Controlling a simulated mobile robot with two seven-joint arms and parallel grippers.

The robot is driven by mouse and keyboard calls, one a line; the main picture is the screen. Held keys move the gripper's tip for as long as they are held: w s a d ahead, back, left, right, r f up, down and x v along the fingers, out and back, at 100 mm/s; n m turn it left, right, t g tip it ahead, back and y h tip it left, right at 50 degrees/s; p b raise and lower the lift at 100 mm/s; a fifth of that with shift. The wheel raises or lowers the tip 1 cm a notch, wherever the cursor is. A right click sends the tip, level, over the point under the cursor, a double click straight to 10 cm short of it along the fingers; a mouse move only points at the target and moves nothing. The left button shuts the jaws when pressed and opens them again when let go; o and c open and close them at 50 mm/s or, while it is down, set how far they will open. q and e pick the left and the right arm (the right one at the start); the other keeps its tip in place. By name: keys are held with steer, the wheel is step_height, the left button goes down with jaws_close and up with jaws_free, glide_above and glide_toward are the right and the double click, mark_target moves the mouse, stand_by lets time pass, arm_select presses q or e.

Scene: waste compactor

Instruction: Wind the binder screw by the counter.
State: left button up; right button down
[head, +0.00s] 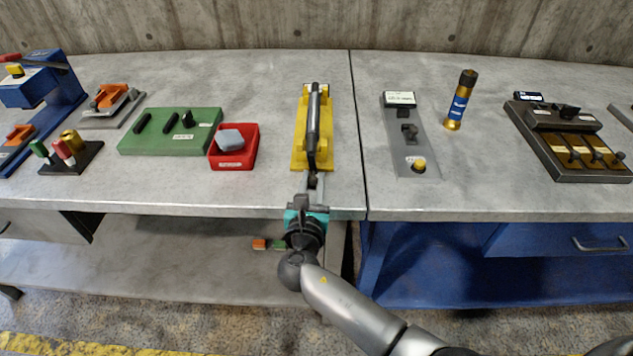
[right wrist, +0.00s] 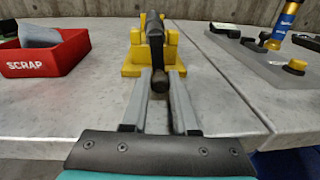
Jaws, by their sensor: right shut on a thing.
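A yellow device (head: 299,155) with a long black bar (head: 313,115) along its top stands near the front edge of the grey bench. I take it to be the binder, but I cannot make out a separate screw or any counter reading on it. My right gripper (head: 312,184) is at its near end, shut on the dark rounded handle end (right wrist: 160,84), which sits between the fingertips in the right wrist view. The yellow body (right wrist: 137,50) stands just beyond the fingers. My left gripper is not in view.
A red scrap bin (head: 249,158) and a green panel (head: 150,140) are to the left. A grey plate with a yellow knob (head: 419,166), a gold and blue canister (head: 458,102) and a dark lever box (head: 560,165) are to the right. Bare bench lies on both sides.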

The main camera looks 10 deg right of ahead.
steer(key=shift+a+m, duration=0.25)
steer(key=shift+m, duration=0.45)
steer(key=c, duration=0.7)
jaws_free()
steer(key=p+v, duration=0.2)
steer(key=v, duration=1.3)
stand_by(0.5)
